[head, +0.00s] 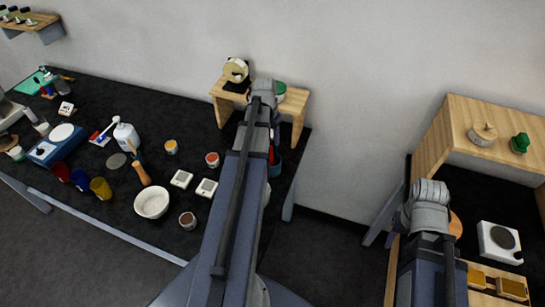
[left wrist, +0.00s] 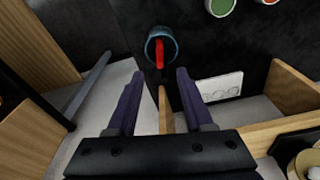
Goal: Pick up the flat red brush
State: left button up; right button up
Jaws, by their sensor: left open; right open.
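The red brush (left wrist: 160,52) stands in a round blue cup (left wrist: 168,36), its red part rising from the opening, in the left wrist view. In the head view the cup (head: 275,170) is partly hidden behind my left arm, with a bit of red (head: 271,155) showing. My left gripper (left wrist: 159,74) is open and empty, its two fingers pointing toward the cup, which lies beyond the tips and between their lines. In the head view my left gripper is hidden behind its arm. My right arm shows at the right, but its gripper does not.
A small wooden stand (head: 228,97) with a tape roll (head: 236,70) is behind the cup. A white bowl (head: 152,202), paint pots and many tools cover the black table (head: 100,225). A wooden shelf (head: 460,125) stands at the right. A white socket block (left wrist: 220,87) is near the gripper.

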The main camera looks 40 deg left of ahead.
aim_at(271, 147)
pick_arm(q)
jog(key=shift+w+f+b, duration=0.15)
jog(key=shift+f+b, duration=1.15)
jog(key=shift+w+f+b, duration=0.2)
jog(key=shift+f+b, duration=1.05)
jog(key=shift+f, duration=0.1)
jog(key=shift+w+f+b, duration=0.15)
jog(key=shift+f+b, duration=1.15)
jog(key=shift+r, duration=0.1)
grip_shut()
